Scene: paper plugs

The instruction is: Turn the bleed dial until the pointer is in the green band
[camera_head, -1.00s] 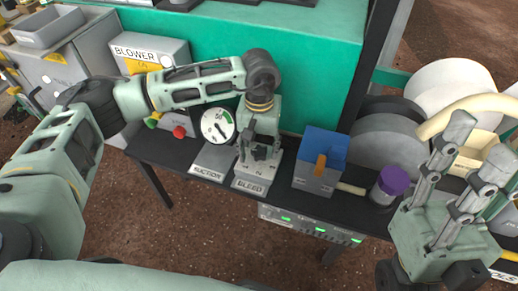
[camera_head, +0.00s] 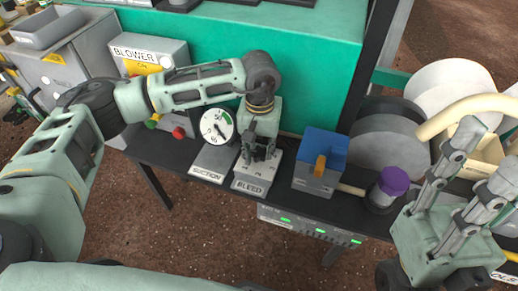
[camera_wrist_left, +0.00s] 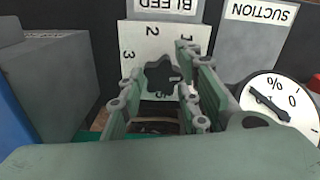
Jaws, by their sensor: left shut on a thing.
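The bleed dial (camera_wrist_left: 160,77) is a dark lobed knob on a pale numbered face, seen in the left wrist view. Its plate with the BLEED label (camera_head: 250,187) stands on the black bench in the head view. My left gripper (camera_head: 260,153) points down over it and is shut on the knob, with a finger at either side. The round white gauge (camera_head: 217,126) with a black pointer and a green band stands just left, on the SUCTION base. It also shows partly in the left wrist view (camera_wrist_left: 275,105), where the green band is hidden. My right gripper (camera_head: 480,160) is open and empty at the right.
A blue-topped grey box with an orange lever (camera_head: 320,165) stands right of the dial. A purple-capped cylinder (camera_head: 393,181) and grey discs (camera_head: 392,140) are further right. A grey BLOWER box (camera_head: 150,55) and green panel (camera_head: 310,50) stand behind.

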